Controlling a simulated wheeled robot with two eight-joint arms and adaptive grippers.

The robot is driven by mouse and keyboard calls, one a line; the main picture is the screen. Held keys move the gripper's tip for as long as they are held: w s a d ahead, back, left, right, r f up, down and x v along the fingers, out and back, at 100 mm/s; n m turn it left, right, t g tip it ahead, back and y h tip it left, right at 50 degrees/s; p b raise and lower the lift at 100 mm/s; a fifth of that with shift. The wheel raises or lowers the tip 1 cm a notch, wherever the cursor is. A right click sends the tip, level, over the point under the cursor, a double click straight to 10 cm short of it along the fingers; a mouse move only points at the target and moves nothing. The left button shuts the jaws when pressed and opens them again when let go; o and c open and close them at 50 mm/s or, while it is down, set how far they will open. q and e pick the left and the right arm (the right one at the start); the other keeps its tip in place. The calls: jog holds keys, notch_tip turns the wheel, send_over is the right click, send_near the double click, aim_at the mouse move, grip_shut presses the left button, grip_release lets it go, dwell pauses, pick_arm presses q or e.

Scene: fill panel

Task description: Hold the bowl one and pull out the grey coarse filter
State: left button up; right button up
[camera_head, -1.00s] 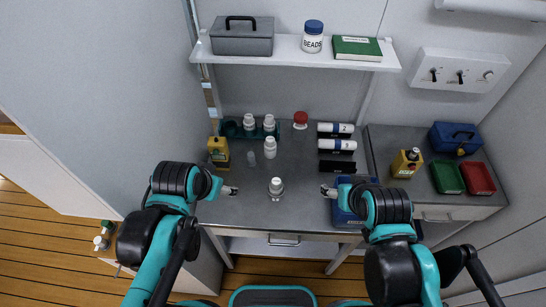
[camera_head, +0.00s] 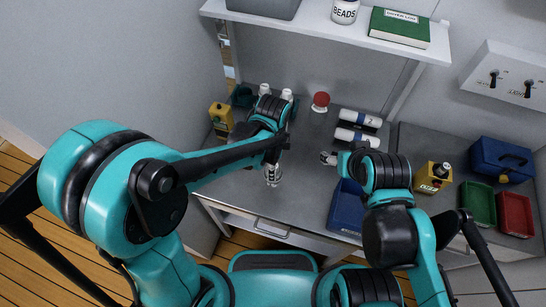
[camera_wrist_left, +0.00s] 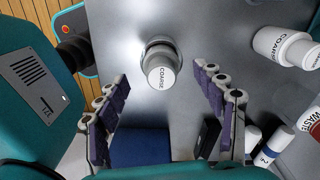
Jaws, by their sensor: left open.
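A white-capped piece marked COARSE (camera_wrist_left: 160,76) stands upright on the table in a shiny grey ring-like holder (camera_wrist_left: 157,43) in the left wrist view. In the head view this holder shows as a small clear-grey piece (camera_head: 272,179) just below my left wrist. My left gripper (camera_wrist_left: 160,78) is open, its fingers apart on either side of the capped piece in the picture; I see no contact. In the head view its fingers are mostly hidden behind my arm. My right gripper (camera_head: 328,158) is over the table by the blue bin; its finger gap is too small to judge.
A blue bin (camera_head: 345,210) is near the front right. A yellow bottle (camera_head: 221,119) is at the left.

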pick_arm(q)
notch_tip(320, 180, down, 3)
jog(key=shift+w+d+r+b, duration=0.1)
jog(key=shift+w+b, duration=0.05)
jog(key=shift+b, duration=0.15)
jog(key=shift+f, duration=0.6)
jog(key=c, duration=1.3)
jog(key=o, duration=1.3)
jog(key=shift+r, duration=0.1)
notch_tip(320, 180, up, 12)
jog(key=shift+f, duration=0.1)
